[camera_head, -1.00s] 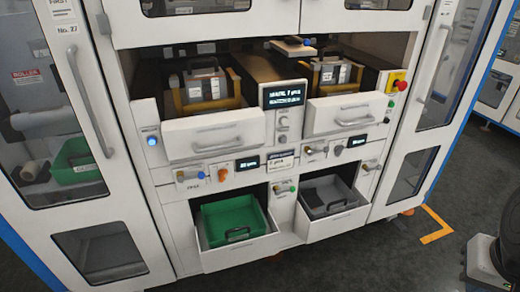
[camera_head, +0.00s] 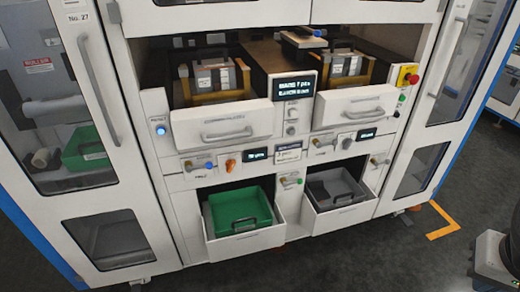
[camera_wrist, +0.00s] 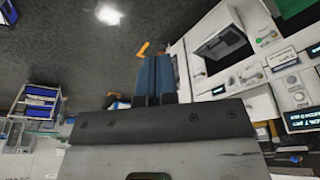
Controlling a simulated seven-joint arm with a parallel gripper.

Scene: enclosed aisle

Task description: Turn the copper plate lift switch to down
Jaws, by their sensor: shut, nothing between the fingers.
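The white machine front (camera_head: 262,137) carries several small switches and knobs between and below its drawers. I cannot tell which one is the copper plate lift switch, because the labels are too small to read. An orange knob (camera_head: 231,165) sits left of a small display. A lever switch with a blue tip (camera_head: 205,165) is at the left, and a brass-coloured one (camera_head: 316,143) is right of centre. My gripper (camera_wrist: 154,58) shows in the wrist view, its blue fingers together and empty, apart from the panel. It is not in the head view.
Two white upper drawers (camera_head: 222,122) stand out from the front. Below are an open green bin (camera_head: 238,212) and a grey bin (camera_head: 335,190). A red emergency button (camera_head: 413,78) is at upper right. Glass doors with long handles flank the front.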

